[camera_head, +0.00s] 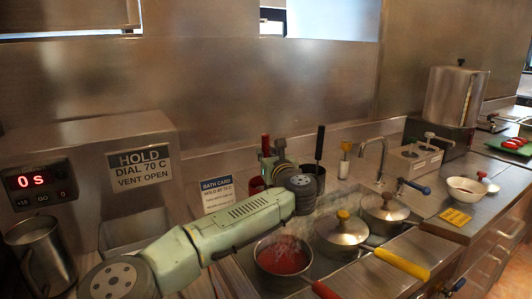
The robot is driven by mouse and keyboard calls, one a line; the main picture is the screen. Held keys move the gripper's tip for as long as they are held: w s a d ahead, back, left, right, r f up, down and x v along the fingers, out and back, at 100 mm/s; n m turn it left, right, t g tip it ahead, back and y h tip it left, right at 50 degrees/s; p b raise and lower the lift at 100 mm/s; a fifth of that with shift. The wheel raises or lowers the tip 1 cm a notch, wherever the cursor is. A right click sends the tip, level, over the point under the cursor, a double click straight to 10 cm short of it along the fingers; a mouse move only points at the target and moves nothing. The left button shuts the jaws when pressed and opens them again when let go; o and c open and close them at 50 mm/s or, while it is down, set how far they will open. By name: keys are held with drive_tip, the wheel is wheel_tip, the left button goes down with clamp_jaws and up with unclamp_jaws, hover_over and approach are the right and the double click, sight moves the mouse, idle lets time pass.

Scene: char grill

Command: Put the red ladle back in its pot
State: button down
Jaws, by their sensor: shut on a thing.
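The red ladle (265,144) shows as an upright red handle at my gripper (272,156), which is shut on it. The ladle's lower end is hidden behind my gripper and arm. An open pot (258,262) with red steaming contents and a red handle (325,290) sits in the counter well, in front of and below my gripper. A dark red container (256,186) shows partly behind my gripper. Whether the ladle's bowl is inside or above it I cannot tell.
A black-handled utensil (319,143) stands in another container (314,172). Two lidded pots, yellow-handled (342,235) and blue-handled (385,212), sit right of the open pot. A blue-and-white card (217,193) stands left of my gripper. A metal jug (41,255) is far left.

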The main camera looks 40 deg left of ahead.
drive_tip(key=c, duration=1.5)
unclamp_jaws()
drive_tip(key=shift+s+d+f+b, duration=0.1)
drive_tip(key=shift+s+d+b, duration=0.25)
drive_tip(key=shift+d, duration=0.1)
drive_tip(key=b+v, duration=0.4)
drive_tip(key=v, duration=0.7)
drive_tip(key=shift+w, duration=0.1)
